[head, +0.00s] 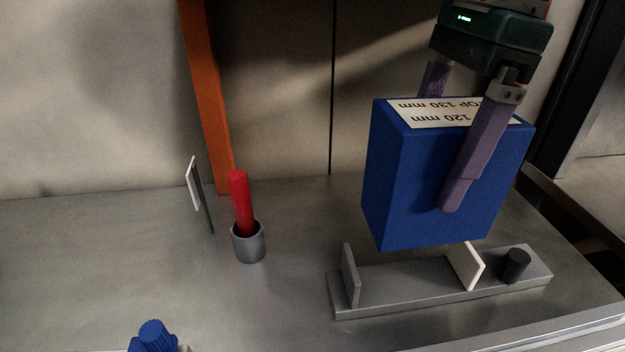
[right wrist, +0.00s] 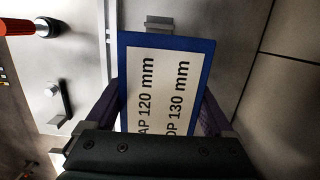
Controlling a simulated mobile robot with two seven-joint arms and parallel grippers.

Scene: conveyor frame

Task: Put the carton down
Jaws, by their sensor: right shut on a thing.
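The carton (head: 415,190) is a blue box with a white label on its top reading "120 mm" and "130 mm". My right gripper (head: 445,150) is shut on the carton from above, one purple finger on its near face and the other mostly hidden behind it. The carton hangs above a grey fixture (head: 410,289) with two upright plates; a gap shows between them in the head view. In the right wrist view the carton's labelled top (right wrist: 160,85) sits between the fingers. My left gripper is not in view.
A red stick (head: 241,200) stands in a grey cup (head: 248,243) to the left. A thin post with a white plate (head: 193,184) is behind it. A dark peg (head: 515,264) is at the fixture's right end. A blue ribbed knob (head: 152,337) is at bottom left.

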